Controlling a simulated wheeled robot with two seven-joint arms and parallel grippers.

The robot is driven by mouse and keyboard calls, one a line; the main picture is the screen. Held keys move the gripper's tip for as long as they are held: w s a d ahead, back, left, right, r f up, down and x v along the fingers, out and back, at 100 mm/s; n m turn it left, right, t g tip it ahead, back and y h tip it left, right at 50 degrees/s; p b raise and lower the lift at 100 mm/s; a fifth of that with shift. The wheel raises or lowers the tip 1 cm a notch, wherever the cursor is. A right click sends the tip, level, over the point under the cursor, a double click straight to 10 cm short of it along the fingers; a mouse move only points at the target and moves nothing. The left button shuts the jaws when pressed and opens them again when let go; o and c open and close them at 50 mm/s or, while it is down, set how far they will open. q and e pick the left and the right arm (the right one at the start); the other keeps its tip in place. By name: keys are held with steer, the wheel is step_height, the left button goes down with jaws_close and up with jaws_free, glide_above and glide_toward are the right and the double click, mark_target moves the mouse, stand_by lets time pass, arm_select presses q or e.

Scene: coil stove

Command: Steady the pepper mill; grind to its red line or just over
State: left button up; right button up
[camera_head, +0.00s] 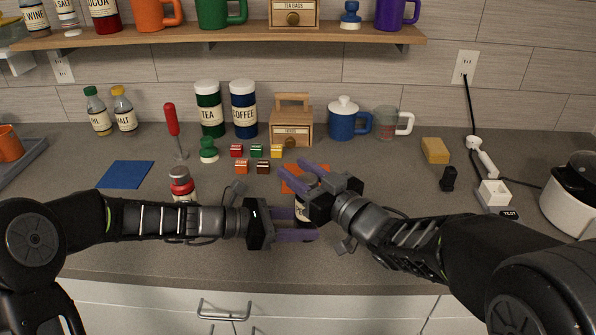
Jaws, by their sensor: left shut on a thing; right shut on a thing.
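The pepper mill (303,212) stands on the counter at the front middle, with a dark body and a pale label partly showing. My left gripper (312,225) comes in from the left and is shut on the mill's lower body. My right gripper (306,175) is above it, with its fingers shut around the mill's upper part. The grippers hide most of the mill. I cannot make out its red line or how much is ground.
An orange flat piece (290,184) lies just behind the mill. Small colored boxes (257,151), a wooden tea box (291,127) and canisters (244,110) stand behind. Counter at right front is mostly covered by my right arm.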

mark_target(311, 173)
jaws_close()
steer(key=shift+w+d+m+t+h, duration=0.1)
steer(key=shift+m+t+h, duration=0.2)
steer(key=shift+t, duration=0.1)
steer(key=m+t+h, duration=0.1)
steer(key=h, duration=0.1)
steer(key=m+t+h, duration=0.1)
steer(key=m+h, duration=0.1)
steer(key=m+t+h, duration=0.1)
steer(key=h, duration=0.1)
steer(key=shift+w+d+m+h, duration=0.2)
steer(key=shift+d+m+h, duration=0.1)
steer(key=shift+d, duration=0.05)
steer(key=shift+d+r+m+h, duration=0.1)
steer(key=shift+d+m+h, duration=0.25)
steer(key=shift+m+h, duration=1.05)
steer(key=shift+d+f+m+h, duration=0.1)
steer(key=shift+d+m+h, duration=0.2)
steer(key=shift+m+h, duration=1.1)
steer(key=shift+d+r+m+h, duration=0.1)
steer(key=shift+d+m+h, duration=0.35)
steer(key=shift+h, duration=1.85)
